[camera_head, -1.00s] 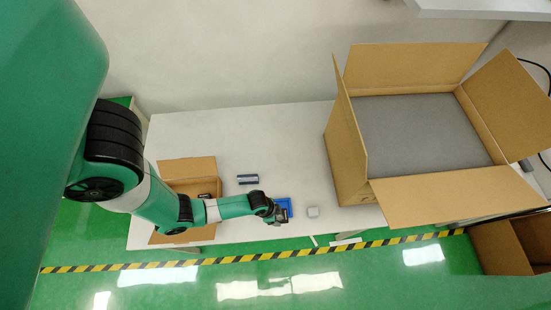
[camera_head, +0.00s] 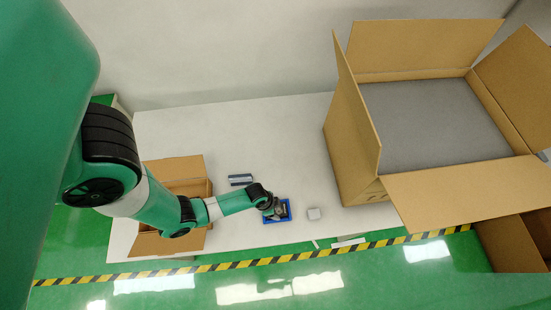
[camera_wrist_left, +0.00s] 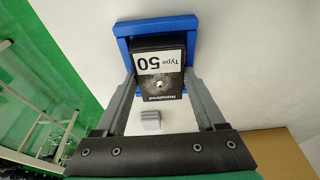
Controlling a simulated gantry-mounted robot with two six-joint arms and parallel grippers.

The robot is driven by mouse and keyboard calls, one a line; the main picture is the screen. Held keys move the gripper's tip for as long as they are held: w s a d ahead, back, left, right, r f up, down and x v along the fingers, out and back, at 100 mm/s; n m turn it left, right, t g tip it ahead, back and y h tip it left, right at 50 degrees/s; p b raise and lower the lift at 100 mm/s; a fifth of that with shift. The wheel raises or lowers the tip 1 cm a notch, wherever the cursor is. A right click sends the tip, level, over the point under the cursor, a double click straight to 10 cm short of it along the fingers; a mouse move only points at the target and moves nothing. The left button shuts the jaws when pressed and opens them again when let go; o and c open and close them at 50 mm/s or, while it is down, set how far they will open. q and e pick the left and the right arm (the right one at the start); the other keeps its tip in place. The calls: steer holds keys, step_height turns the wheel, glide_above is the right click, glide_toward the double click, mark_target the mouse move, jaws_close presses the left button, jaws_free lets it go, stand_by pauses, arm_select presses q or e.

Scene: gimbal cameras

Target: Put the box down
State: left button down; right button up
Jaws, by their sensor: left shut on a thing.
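My left gripper (camera_head: 277,210) is shut on a small dark box (camera_wrist_left: 160,75). In the left wrist view the box sits between the two fingers (camera_wrist_left: 159,80), with a white label reading "Type 50" facing the camera. A blue tray (camera_head: 288,218) lies on the white table near its front edge; its rim also shows around the far end of the box in the left wrist view (camera_wrist_left: 193,25). The box is over or inside the tray; whether it touches the tray floor is hidden. My right gripper is not in view.
An open carton (camera_head: 180,168) stands at the left, partly behind my arm. A big open carton (camera_head: 350,150) stands at the right. The table (camera_head: 290,130) is clear behind.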

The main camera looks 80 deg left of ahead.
arm_select(q)
steer(key=shift+f, duration=0.1)
jaws_free()
steer(key=p+v, duration=1)
steer(key=v, duration=0.2)
